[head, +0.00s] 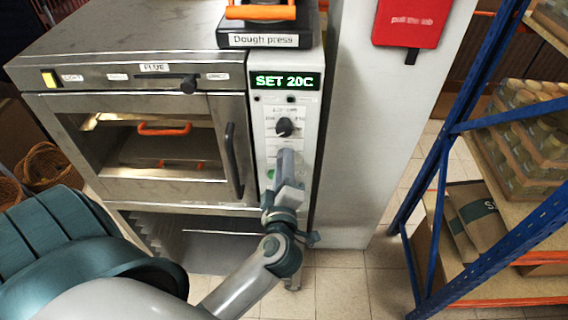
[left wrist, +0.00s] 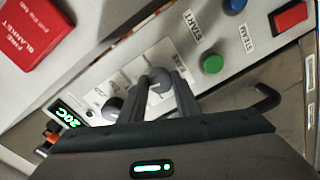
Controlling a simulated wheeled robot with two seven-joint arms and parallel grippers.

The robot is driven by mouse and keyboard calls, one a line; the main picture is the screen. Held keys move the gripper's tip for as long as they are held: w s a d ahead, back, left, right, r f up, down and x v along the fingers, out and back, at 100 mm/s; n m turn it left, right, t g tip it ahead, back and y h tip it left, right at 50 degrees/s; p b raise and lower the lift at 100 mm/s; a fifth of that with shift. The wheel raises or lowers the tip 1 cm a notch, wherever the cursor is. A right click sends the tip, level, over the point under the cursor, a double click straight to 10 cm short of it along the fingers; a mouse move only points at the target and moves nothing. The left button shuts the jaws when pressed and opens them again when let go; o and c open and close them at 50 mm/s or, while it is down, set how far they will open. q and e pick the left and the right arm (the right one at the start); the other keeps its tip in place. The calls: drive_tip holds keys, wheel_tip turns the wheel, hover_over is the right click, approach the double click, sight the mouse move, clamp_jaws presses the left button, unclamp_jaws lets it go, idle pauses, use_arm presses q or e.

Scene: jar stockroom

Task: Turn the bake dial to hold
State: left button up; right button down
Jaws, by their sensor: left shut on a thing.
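The oven's control panel (head: 306,165) has a lit display (head: 286,82) reading "SET 20C". Below it is a dark upper dial (head: 284,127), which also shows in the left wrist view (left wrist: 112,108). My left gripper (head: 287,156) is at the panel just under that dial. In the left wrist view my left gripper (left wrist: 160,80) has its fingers on either side of a grey lower dial (left wrist: 158,84) and is shut on it. My right gripper is not in view.
A green start button (left wrist: 212,63) lies beyond the gripped dial, near the steam label. The oven door handle (head: 233,160) is left of the panel. A dough press (head: 264,33) stands on top. A blue rack (head: 432,190) is at the right, with open floor before it.

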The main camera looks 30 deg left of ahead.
use_arm(q)
drive_tip(key=shift+f+n+t+b, duration=0.2)
drive_tip(key=shift+n+b, duration=2.1)
drive_tip(key=shift+n, duration=4.6)
drive_tip(key=shift+f+n+t+b, duration=0.15)
drive_tip(key=shift+n+b, duration=2.1)
drive_tip(key=shift+n, duration=4.65)
drive_tip(key=shift+r, duration=0.1)
drive_tip(key=o, duration=1)
drive_tip(key=shift+o, duration=0.2)
